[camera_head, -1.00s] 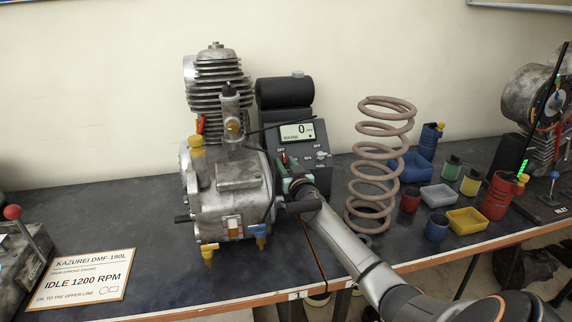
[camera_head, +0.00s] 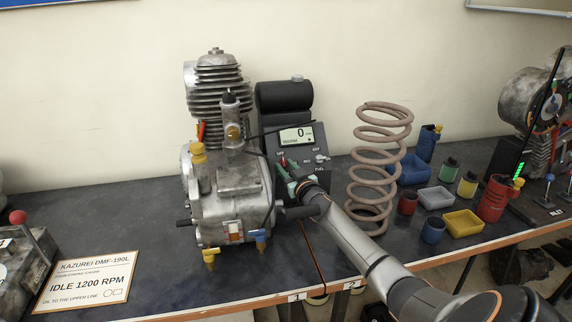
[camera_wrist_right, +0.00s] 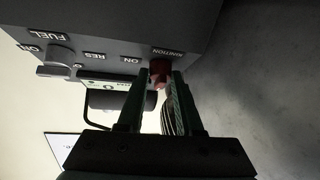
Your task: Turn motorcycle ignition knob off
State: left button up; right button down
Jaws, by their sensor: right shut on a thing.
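The red ignition knob (camera_wrist_right: 160,70) sits on the grey control panel (camera_wrist_right: 110,25), beside the word IGNITION, in the right wrist view. In the head view the red knob (camera_head: 283,161) is on the dark control box (camera_head: 318,142), next to the engine. My right gripper (camera_wrist_right: 159,80) has its two green-edged fingers on either side of the knob, shut on it. It reaches the panel from the front in the head view (camera_head: 288,172). The fingers partly cover the knob, and I cannot tell its exact turn. My left gripper is not in view.
The finned engine (camera_head: 230,190) stands just left of the control box. A large coil spring (camera_head: 378,150) stands right of my arm. Coloured cups and trays (camera_head: 463,222) lie farther right. A FUEL knob (camera_wrist_right: 60,53) is on the same panel. The sign (camera_head: 88,282) lies front left.

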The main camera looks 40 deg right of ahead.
jog(key=c, duration=0.9)
grip_release()
jog(key=shift+r, duration=0.1)
jog(key=o, duration=0.3)
jog(key=shift+o, duration=0.2)
jog(key=shift+s+a, duration=0.25)
jog(key=shift+s, duration=0.35)
jog(key=p+v, duration=0.1)
jog(key=v, duration=1)
jog(key=shift+s, duration=0.1)
jog(key=shift+s, duration=0.1)
